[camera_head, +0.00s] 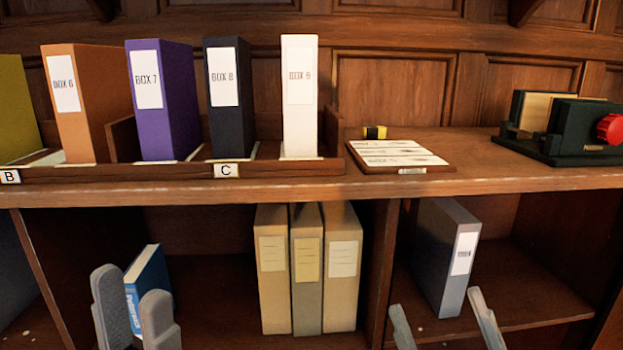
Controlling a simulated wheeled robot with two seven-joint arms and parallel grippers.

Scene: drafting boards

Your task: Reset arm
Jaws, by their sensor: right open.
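My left gripper (134,298) is at the lower left, in front of the lower left compartment. Its fingers are close together, one on each side of a blue book (151,277), and look shut on it. The book is tilted, with its top above the fingers and its lower end hidden. My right gripper (442,314) is at the bottom right, its fingers wide apart and empty. It is in front of the lower right compartment, below a grey binder (446,258) that stands upright there.
Upright box files, orange (98,105), purple (172,100), black (229,97) and white (300,97), stand in a wooden rack (280,170) on the upper shelf. A label board (398,153) and a dark green device (570,130) are right. Tan files (343,270) stand below.

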